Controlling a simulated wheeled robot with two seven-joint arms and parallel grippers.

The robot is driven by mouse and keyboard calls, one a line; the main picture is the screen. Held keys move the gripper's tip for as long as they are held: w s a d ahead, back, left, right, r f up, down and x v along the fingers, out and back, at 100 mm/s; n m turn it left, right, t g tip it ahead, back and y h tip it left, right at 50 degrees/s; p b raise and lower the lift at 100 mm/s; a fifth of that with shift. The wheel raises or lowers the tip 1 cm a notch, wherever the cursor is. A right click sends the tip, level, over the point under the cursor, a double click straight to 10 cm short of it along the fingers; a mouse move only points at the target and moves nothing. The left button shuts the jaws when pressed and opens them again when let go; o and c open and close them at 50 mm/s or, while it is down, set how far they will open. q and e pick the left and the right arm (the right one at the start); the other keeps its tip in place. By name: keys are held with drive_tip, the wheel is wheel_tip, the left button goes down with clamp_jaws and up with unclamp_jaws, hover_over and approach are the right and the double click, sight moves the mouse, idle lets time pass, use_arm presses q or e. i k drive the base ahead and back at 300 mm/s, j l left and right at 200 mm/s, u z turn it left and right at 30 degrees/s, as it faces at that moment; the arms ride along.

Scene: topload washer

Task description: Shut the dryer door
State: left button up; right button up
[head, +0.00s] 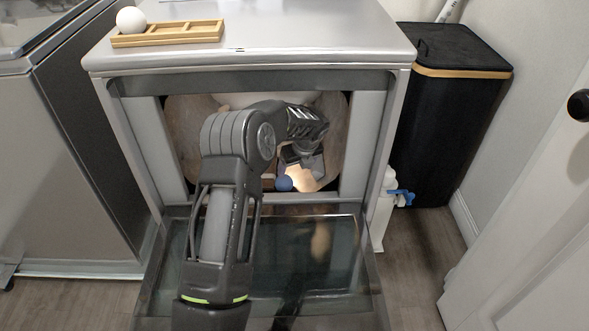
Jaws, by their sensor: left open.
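The dryer (300,33) is a silver box with a front opening. Its door (325,275) is folded down below the opening and lies wide open, with a dark glass panel. My left arm passes over the door and reaches into the opening. My left gripper (301,168) is inside the dryer, above and apart from the door. It is open, though its fingers show small and partly hidden. A blue ball (284,184) shows right beside the gripper; I cannot tell if they touch. My right gripper is not in view.
A wooden tray (168,41) and a white ball (131,20) are on top of the dryer. A washer (75,150) stands at the left. A black bin (445,130) and a white jug with a blue tap (402,195) are at the right, near a white room door (540,220).

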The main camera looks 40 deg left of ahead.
sight(315, 269)
drive_tip(key=k+l, duration=1.6)
drive_tip(key=l, duration=0.2)
